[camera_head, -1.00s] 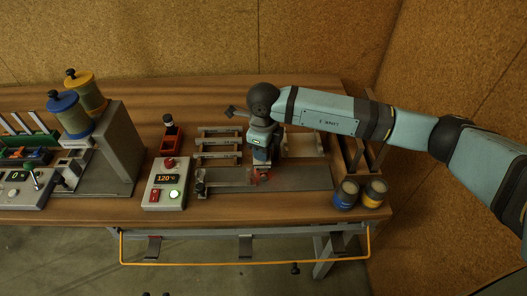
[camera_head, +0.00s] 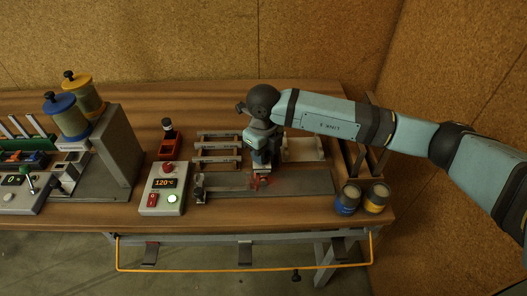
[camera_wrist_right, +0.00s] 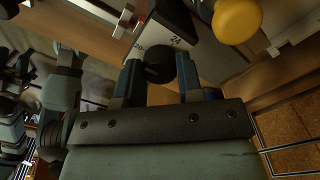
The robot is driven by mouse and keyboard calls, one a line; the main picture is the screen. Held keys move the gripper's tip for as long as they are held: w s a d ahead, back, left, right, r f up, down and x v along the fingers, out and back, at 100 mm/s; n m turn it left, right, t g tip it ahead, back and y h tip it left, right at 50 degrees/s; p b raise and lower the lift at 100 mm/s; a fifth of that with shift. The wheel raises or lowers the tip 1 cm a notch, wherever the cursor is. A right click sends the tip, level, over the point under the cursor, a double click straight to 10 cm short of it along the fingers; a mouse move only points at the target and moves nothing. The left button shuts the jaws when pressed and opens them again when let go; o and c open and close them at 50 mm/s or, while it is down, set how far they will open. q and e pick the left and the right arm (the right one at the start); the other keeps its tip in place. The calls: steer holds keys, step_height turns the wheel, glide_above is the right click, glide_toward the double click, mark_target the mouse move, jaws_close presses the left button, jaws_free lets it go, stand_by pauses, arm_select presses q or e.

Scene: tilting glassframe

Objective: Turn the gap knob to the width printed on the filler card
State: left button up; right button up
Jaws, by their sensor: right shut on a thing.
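My right gripper (camera_head: 262,172) points down over the grey plate on the bench. In the right wrist view its two fingers (camera_wrist_right: 160,76) are shut on a black round knob (camera_wrist_right: 160,64). The knob sits against a pale panel (camera_wrist_right: 165,28) with the printed numbers 20 and 24; other marks are hidden or too small to read. In the head view the gripper and arm hide the knob, and a reddish part shows just below the fingers. I cannot make out a filler card. My left gripper is not in view.
A control box (camera_head: 163,188) reading 120 °C stands left of the grey plate (camera_head: 305,182). Slotted racks (camera_head: 216,148) lie behind it. Blue (camera_head: 348,199) and yellow (camera_head: 376,198) jars stand at the right front edge. A hopper machine (camera_head: 118,150) stands at left.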

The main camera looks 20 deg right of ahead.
steer(key=shift+r, duration=0.1)
steer(key=o, duration=0.9)
steer(key=shift+o, duration=0.2)
step_height(320, 180, up, 14)
steer(key=b, duration=0.1)
